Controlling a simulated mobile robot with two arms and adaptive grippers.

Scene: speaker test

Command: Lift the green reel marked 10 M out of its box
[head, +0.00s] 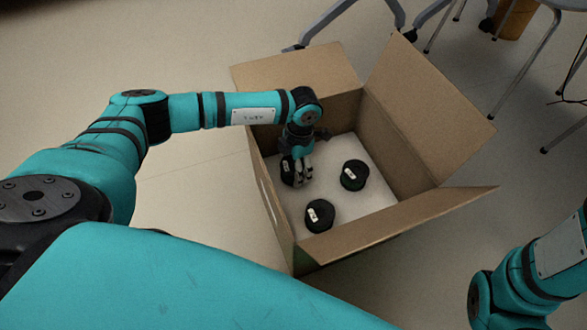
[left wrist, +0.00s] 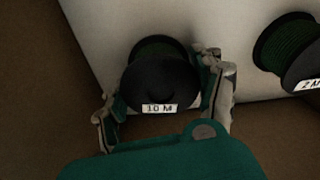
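The green reel marked 10 M has a black flange, a white label and dark green winding. In the left wrist view the 10 M reel (left wrist: 160,85) lies between the two fingers of my left gripper (left wrist: 163,90). The fingers are spread, one on each side; I cannot tell whether they touch it. In the head view my left gripper (head: 302,177) points down inside the cardboard box (head: 422,120), at the reel (head: 287,170) near the left wall, partly hiding it. My right arm shows at the lower right, but its gripper is outside the picture.
Two more reels stand on the box's pale floor, one to the right (head: 354,175) and one nearer the front (head: 319,215). The wrist view shows a neighbouring green reel (left wrist: 290,50), its label partly cut off. The box flaps are spread open. Chair legs stand behind the box.

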